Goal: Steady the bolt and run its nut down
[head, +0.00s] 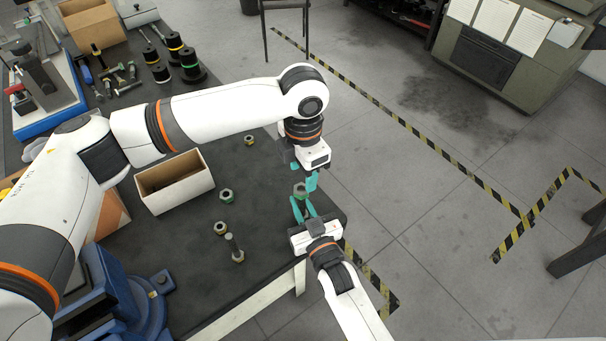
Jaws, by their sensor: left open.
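The bolt with its nut (299,189) shows as a small grey-green hexagonal piece near the table's right edge. The shank below it is hidden. My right gripper (299,200) reaches in from the bottom, its teal fingers on either side of the bolt, and looks shut on it. My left gripper (304,179) points down just above and behind the nut. Its teal fingers are open and partly hidden by its own body. Whether they touch the nut I cannot tell.
A blue vise (130,305) stands at front left.

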